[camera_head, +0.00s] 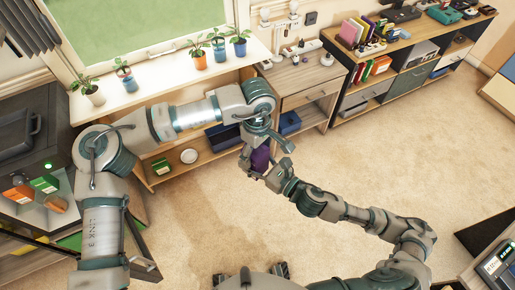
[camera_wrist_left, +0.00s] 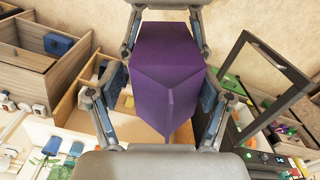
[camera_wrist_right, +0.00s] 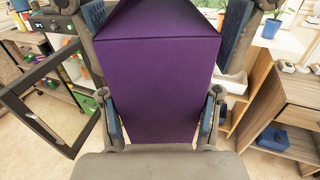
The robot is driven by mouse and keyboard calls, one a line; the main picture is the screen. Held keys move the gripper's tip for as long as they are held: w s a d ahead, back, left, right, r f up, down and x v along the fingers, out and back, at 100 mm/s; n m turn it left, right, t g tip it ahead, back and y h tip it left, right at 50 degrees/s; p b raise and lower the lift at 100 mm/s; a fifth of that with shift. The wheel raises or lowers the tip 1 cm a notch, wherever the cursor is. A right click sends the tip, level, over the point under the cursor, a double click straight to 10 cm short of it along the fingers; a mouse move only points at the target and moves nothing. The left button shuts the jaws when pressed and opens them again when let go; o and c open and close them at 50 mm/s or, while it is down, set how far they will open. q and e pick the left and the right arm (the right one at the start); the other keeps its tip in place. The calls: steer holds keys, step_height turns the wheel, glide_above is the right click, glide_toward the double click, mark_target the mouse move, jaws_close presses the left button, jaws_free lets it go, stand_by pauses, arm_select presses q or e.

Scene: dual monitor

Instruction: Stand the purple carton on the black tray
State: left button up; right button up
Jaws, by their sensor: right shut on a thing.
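The purple carton (camera_head: 260,157) is in the air between my two grippers in the head view. My right gripper (camera_head: 272,173) is shut on it from below; in the right wrist view its pads press on both sides of the carton (camera_wrist_right: 155,85). My left gripper (camera_head: 266,146) is open and comes from above. In the left wrist view its fingers stand on either side of the carton (camera_wrist_left: 165,70), with gaps beside it. The carton's folded end faces the left wrist. I cannot pick out the black tray with certainty.
A low shelf under the window holds a dark blue box (camera_head: 222,136) and a white round item (camera_head: 189,156). Potted plants (camera_head: 200,58) line the sill. A wooden cabinet (camera_head: 308,85) stands behind the grippers. A dark-framed machine (camera_head: 40,150) is at left. The floor between is clear.

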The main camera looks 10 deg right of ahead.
arm_select(q)
steer(key=c, duration=0.8)
arm_select(e)
steer(key=shift+r, duration=0.1)
arm_select(q)
steer(key=shift+d, duration=0.1)
steer(key=c, duration=0.4)
arm_select(e)
steer(key=o, duration=1.2)
steer(key=shift+c, duration=0.2)
arm_select(q)
jaws_close()
arm_select(e)
steer(key=o, duration=0.5)
steer(key=shift+s+a, duration=0.1)
steer(key=shift+c, duration=0.2)
